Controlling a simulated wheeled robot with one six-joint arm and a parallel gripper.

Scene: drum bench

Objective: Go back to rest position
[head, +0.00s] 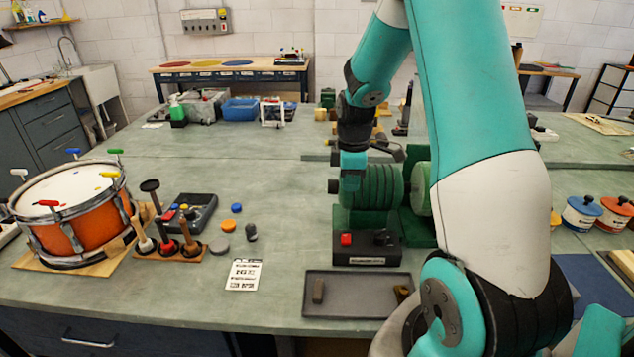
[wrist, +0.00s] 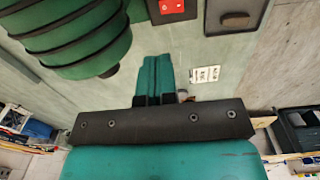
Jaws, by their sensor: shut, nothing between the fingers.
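My gripper (head: 352,178) hangs pointing down in the head view, in front of the left end of a green ribbed drum (head: 383,187). In the wrist view my gripper's two teal fingers (wrist: 153,75) are closed together with nothing between them. The drum also shows in the wrist view (wrist: 75,35) at upper left, apart from the fingers there. My arm rises at the right of the head view and bends down over the bench. It hides part of the drum machine and the bench behind it.
A dark control box with a red switch (head: 346,239) stands before the drum. A grey tray (head: 345,308) holding small pieces lies nearer. An orange snare drum (head: 85,228), a rack of mallets (head: 168,253) and a white card (head: 244,274) are left.

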